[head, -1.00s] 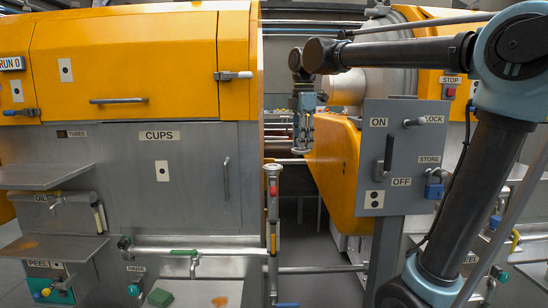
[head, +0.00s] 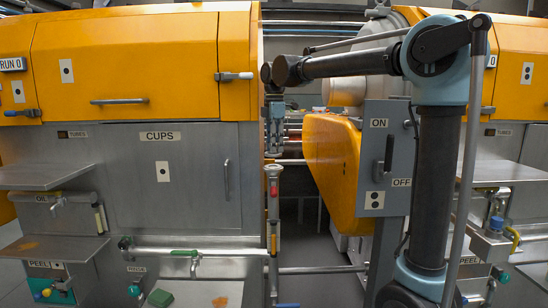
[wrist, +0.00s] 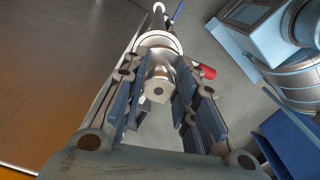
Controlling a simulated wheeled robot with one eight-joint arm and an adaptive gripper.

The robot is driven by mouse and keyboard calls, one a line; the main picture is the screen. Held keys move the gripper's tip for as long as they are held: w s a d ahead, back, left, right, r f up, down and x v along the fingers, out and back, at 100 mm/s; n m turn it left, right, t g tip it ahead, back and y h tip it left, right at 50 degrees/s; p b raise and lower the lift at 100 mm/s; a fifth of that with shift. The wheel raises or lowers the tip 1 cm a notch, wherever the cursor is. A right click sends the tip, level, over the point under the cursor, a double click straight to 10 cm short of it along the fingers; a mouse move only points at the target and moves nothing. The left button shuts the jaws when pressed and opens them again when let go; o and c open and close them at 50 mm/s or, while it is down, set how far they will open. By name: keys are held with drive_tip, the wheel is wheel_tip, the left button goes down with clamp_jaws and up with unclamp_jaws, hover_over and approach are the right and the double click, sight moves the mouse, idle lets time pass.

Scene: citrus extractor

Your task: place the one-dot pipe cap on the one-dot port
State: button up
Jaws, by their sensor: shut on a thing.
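My gripper (head: 274,147) points down, just above the upright pipe (head: 273,215) between the two machines in the head view. In the wrist view, its fingers (wrist: 160,92) are closed around a small metal piece with a hexagonal end, which looks like the pipe cap (wrist: 158,75). I cannot see a dot mark on it. A pale round collar and pipe (wrist: 158,40) lie just beyond the cap. Whether the cap touches the pipe, I cannot tell. No dot mark beside this pipe is legible.
A red handle (wrist: 203,72) sticks out beside the pipe. The left machine's steel door (head: 190,200) and the grey ON/OFF box (head: 397,140) flank the gap. An orange housing (head: 335,165) is close on the right. A horizontal pipe (head: 215,251) runs low at left.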

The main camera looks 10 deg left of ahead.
sight(274, 155)
wheel_tip(274, 155, down, 3)
drive_tip(key=shift+f, duration=0.2)
drive_tip(key=shift+a+f, duration=0.15)
drive_tip(key=shift+f, duration=0.15)
drive_tip(key=shift+w+f, duration=0.1)
drive_tip(key=o, duration=1.1)
wheel_tip(274, 155, up, 12)
drive_tip(key=shift+r, duration=0.15)
